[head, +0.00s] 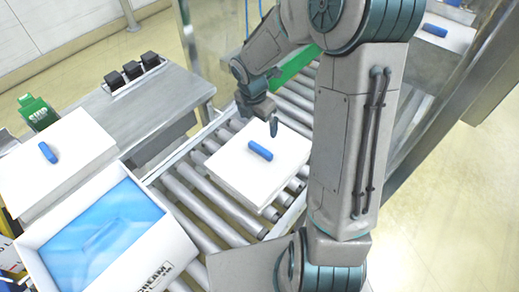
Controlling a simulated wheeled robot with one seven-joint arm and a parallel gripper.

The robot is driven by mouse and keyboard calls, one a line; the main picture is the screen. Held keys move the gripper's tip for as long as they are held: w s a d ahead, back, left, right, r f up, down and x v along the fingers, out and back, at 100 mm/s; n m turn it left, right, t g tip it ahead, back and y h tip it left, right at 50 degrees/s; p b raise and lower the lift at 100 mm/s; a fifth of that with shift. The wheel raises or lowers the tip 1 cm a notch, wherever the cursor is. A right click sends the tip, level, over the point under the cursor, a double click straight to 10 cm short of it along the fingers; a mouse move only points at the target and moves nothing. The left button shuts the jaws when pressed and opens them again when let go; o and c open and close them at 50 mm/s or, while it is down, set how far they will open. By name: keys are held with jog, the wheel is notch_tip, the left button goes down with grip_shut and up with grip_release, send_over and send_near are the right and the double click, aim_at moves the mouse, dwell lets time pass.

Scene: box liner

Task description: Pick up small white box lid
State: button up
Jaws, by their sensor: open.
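A small white box lid (238,178) with a blue handle (260,150) lies flat on the roller conveyor in the middle of the head view. My gripper (262,127) is open, just above and behind the blue handle. I cannot tell whether it touches the lid. Another white lid (75,150) with a blue handle (47,153) sits at the left, beside an open white box (165,248) with a blue liner (100,230) inside.
The conveyor rollers (200,207) run beneath the middle lid. A grey metal table (160,100) holds several black items (132,69). A further white lid (450,32) with a blue handle shows behind my arm.

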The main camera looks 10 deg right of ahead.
send_over(261, 148)
jog(key=f, duration=0.8)
jog(key=shift+a+f+b, duration=0.25)
jog(key=shift+a+b, duration=0.1)
jog(key=shift+d+f, duration=0.2)
jog(key=shift+f, duration=2.5)
jog(key=c, duration=1.1)
